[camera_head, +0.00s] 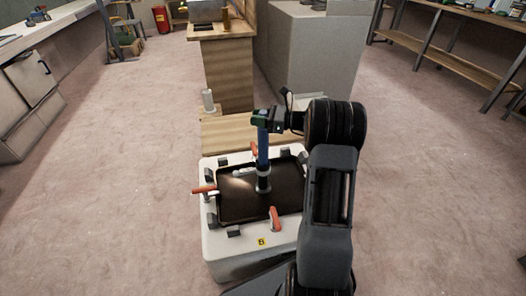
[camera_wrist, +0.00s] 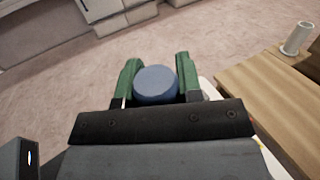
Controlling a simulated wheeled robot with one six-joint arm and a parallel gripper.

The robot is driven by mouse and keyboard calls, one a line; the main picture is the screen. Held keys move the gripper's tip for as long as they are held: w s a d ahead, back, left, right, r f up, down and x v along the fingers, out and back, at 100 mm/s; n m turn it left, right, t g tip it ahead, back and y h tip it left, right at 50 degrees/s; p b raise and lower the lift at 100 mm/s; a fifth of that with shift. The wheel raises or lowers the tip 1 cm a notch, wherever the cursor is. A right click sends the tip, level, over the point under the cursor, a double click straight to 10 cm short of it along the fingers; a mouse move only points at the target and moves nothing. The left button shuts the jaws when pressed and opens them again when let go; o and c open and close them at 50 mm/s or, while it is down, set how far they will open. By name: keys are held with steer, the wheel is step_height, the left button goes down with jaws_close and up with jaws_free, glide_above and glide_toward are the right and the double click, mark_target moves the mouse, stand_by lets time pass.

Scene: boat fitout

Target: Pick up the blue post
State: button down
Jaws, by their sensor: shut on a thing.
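The blue post (camera_head: 263,150) stands upright over the dark recessed panel (camera_head: 237,203) of a white box in the head view. Its lower end meets a grey and white collar on the panel; I cannot tell whether it is seated there or just above. My gripper (camera_head: 266,118) is at the top of the post and shut on it. In the wrist view, the round blue top of the post (camera_wrist: 156,84) sits between the two green fingers of my gripper (camera_wrist: 158,78).
The white box (camera_head: 254,265) has orange handles (camera_head: 275,218) and dark clamps around its rim. A low wooden board (camera_head: 228,134) with a pale cylinder (camera_head: 208,100) lies behind it. A wooden bench (camera_head: 228,70) and grey cabinet (camera_head: 318,50) stand further back. The floor at left is clear.

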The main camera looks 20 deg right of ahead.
steer(key=shift+r, duration=0.15)
step_height(320, 180, up, 10)
steer(key=p, duration=0.4)
stand_by(0.6)
step_height(320, 180, up, 7)
steer(key=p, duration=0.7)
stand_by(0.5)
steer(key=shift+p, duration=0.3)
